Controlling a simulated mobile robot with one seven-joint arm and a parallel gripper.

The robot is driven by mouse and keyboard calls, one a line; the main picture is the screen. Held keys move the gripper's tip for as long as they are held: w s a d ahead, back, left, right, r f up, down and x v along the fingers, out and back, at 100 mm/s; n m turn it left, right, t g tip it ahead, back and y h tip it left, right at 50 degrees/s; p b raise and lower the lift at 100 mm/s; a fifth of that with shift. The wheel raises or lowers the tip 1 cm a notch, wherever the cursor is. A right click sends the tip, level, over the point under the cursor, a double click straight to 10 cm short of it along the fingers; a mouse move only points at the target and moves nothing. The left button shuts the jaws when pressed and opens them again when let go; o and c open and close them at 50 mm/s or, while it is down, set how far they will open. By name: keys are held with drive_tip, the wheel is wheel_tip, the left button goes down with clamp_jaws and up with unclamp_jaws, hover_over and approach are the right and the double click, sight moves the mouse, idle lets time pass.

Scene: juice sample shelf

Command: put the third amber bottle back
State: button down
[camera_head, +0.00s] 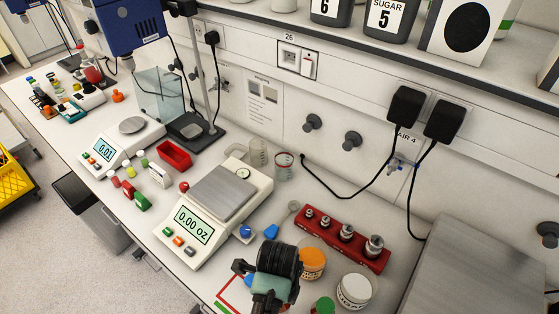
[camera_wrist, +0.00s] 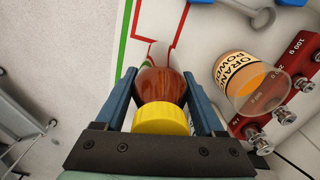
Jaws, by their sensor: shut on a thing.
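In the wrist view, my gripper (camera_wrist: 160,80) is shut on an amber bottle (camera_wrist: 160,85) with a yellow cap (camera_wrist: 161,118). The blue fingers press on both sides of the bottle, and the cap faces the camera. A red-outlined area (camera_wrist: 180,35) and a green line (camera_wrist: 127,45) on the white surface show beyond the bottle; whether the bottle touches that surface, I cannot tell. In the head view, my wrist is at the bottom middle and hides the fingers and the held bottle. I cannot make out other amber bottles.
An orange powder jar (camera_head: 313,263) and a red weight block (camera_head: 343,238) stand close right of my wrist. A white sugar jar (camera_head: 355,291) and a green-capped item (camera_head: 323,305) are nearer the front. A scale (camera_head: 215,205) reading 0.00 oz stands to the left.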

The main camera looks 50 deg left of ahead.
drive_tip(key=shift+f, duration=1.9)
drive_tip(key=shift+f, duration=0.15)
unclamp_jaws()
wheel_tip(320, 180, up, 12)
drive_tip(key=shift+r+b, duration=0.15)
drive_tip(key=shift+b, duration=0.35)
